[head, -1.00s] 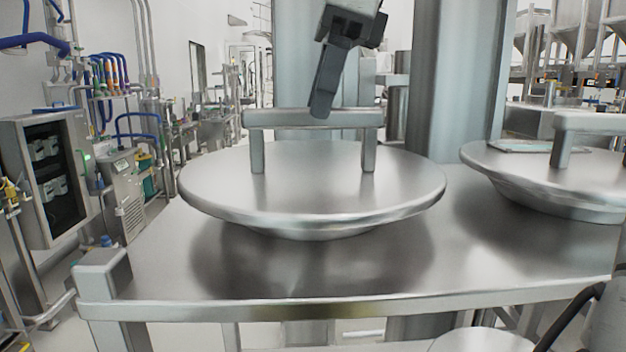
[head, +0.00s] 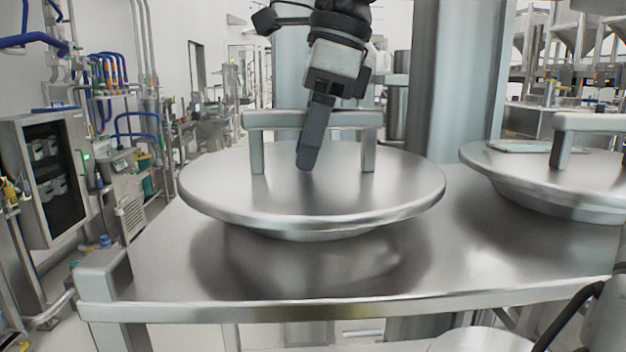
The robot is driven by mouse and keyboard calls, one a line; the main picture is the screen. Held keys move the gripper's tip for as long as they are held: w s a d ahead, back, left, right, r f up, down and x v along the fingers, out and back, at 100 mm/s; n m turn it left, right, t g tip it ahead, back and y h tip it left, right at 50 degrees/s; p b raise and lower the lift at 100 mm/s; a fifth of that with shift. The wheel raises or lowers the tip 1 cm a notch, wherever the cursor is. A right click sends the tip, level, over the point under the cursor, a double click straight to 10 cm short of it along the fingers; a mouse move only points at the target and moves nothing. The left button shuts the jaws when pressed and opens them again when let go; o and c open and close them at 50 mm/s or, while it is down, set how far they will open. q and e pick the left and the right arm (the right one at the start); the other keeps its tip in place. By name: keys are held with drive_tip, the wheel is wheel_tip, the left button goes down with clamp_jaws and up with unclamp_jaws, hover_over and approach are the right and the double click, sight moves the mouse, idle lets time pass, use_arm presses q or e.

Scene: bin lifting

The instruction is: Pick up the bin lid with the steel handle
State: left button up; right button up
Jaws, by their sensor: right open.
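The steel bin lid (head: 310,200) is a round, shiny disc lying flat in the middle of the head view. Its steel handle (head: 258,140) is a raised bar on two posts. My right gripper (head: 309,150) comes down from above at the handle's middle. It is open, with a dark finger in front of the bar reaching below it, close to the lid's top. The other finger is hidden, so I cannot tell whether it is behind the bar or whether either finger touches it. My left gripper is not in view.
The lid rests over a steel table (head: 170,270) with a raised corner post (head: 103,270) at front left. A second lid (head: 530,175) with a similar handle sits at the right. A large steel column (head: 455,80) stands behind. Equipment lines the left wall.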

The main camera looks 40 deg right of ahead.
drive_tip(key=shift+f, duration=0.2)
idle(0.3)
clamp_jaws()
idle(1.2)
drive_tip(key=shift+w+r, duration=0.1)
drive_tip(key=shift+r, duration=0.1)
